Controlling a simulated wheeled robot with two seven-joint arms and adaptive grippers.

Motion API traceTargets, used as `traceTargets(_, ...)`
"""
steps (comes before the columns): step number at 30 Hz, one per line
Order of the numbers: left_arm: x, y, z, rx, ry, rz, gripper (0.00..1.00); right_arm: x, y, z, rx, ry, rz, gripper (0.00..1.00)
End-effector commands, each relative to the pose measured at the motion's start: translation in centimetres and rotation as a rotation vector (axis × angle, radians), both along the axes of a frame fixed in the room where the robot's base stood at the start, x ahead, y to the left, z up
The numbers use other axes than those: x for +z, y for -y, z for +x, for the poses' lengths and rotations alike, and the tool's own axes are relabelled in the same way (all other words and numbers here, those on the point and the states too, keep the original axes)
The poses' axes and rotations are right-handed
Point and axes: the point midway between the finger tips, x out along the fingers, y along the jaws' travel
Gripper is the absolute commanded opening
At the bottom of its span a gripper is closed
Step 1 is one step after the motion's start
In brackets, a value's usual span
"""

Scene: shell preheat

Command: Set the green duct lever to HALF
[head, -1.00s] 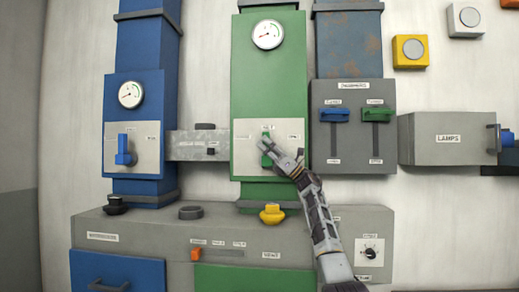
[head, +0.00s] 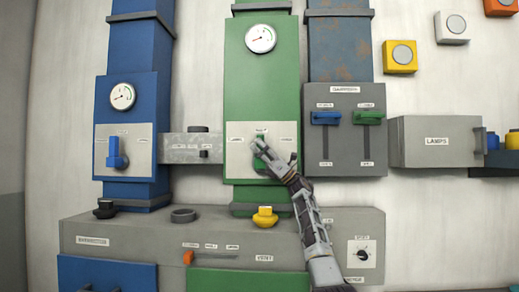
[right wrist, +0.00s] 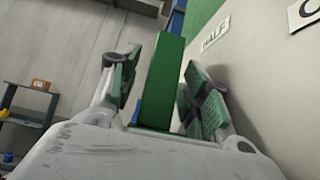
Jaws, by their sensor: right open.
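The green duct (head: 262,85) carries a pale lever plate (head: 234,165) with labels at its left, top and right. The green lever (head: 259,165) is mostly hidden behind my right gripper (head: 262,147) in the head view. In the right wrist view the lever (right wrist: 163,75) stands between the two green-padded fingers of my right gripper (right wrist: 164,95). Visible gaps show on both sides, so the jaws are open around it. The HALF label (right wrist: 214,35) lies just beyond the lever to the right there. My left gripper is not in view.
The blue duct (head: 125,85) with its blue lever (head: 114,153) stands to the left, joined by a grey link box (head: 180,147). A damper box (head: 345,150) with two sliders is close on the right. A yellow knob (head: 265,217) sits on the cabinet below.

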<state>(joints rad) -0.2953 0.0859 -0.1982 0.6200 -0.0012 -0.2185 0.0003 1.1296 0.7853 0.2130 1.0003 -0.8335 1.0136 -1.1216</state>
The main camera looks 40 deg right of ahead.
Motion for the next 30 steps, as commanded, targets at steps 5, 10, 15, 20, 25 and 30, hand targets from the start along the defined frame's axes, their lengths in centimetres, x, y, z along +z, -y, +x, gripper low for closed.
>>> traceTargets(5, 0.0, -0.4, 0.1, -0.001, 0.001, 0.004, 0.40, -0.1, 0.1, 0.0, -0.001, 0.000, 0.001, 0.46)
traceTargets(10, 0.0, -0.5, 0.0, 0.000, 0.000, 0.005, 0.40, -0.5, 0.3, -0.2, -0.001, -0.001, 0.000, 0.46)
traceTargets(15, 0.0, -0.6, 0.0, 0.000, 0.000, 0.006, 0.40, -1.0, 0.9, -0.9, -0.001, -0.001, -0.001, 0.46)
traceTargets(20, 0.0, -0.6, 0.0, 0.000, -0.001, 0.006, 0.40, -0.9, 2.4, -2.7, -0.004, 0.000, -0.001, 0.46)
traceTargets(25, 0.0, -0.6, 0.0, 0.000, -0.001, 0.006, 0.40, -0.9, 4.1, -4.7, -0.003, -0.002, -0.001, 0.46)
traceTargets(30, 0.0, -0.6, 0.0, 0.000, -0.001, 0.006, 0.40, -0.9, 5.7, -6.6, -0.002, -0.001, -0.002, 0.46)
